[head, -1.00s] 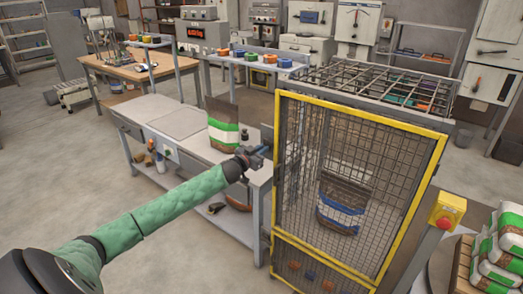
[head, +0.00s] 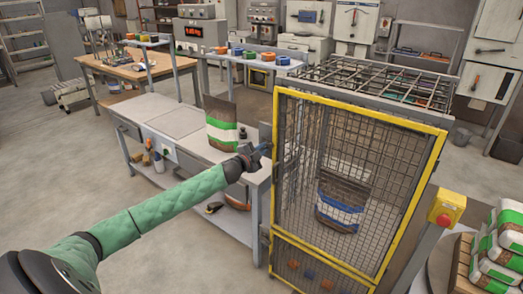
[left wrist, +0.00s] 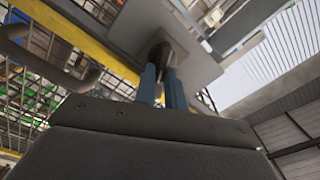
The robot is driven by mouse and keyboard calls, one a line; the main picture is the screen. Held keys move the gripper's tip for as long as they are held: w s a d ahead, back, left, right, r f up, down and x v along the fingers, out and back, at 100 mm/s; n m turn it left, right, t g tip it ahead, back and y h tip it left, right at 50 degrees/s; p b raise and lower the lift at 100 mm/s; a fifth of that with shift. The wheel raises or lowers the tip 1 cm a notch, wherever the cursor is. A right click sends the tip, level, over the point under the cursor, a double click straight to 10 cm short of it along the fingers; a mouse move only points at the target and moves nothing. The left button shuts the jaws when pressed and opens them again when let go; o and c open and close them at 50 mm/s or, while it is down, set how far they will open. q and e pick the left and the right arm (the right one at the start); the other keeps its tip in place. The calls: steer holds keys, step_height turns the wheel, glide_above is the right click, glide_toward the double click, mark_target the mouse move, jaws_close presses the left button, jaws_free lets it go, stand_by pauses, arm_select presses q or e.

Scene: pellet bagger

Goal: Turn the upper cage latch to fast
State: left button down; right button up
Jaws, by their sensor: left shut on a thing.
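My left gripper (head: 265,148) reaches the left post of the yellow-framed mesh cage (head: 362,111), near its upper part. In the left wrist view, its two blue fingers (left wrist: 161,84) are closed around a dark knob-like piece, the upper latch (left wrist: 166,54), below a grey plate. In the head view the latch is mostly hidden by the gripper, so its exact angle cannot be told. The cage door looks closed. Inside the cage stands a bag with a blue and white band (head: 340,208). My right gripper is not in view.
A grey bench (head: 180,118) with a green and white bag (head: 221,122) stands left of the cage. A yellow box with a red button (head: 446,208) stands at right, beside stacked bags (head: 500,245).

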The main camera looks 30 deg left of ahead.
arm_select(q)
steer(key=m, duration=0.3)
steer(key=f+m, duration=0.1)
steer(key=m, duration=0.1)
steer(key=shift+d+m+b, duration=0.15)
steer(key=shift+m+b, duration=0.2)
steer(key=shift+m, duration=0.05)
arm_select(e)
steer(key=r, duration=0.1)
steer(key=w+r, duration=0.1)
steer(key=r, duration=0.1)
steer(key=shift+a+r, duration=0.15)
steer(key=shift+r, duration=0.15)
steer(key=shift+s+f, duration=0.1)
arm_select(q)
steer(key=c, duration=1.5)
jaws_free()
steer(key=shift+r, duration=0.1)
steer(key=shift+o, duration=0.2)
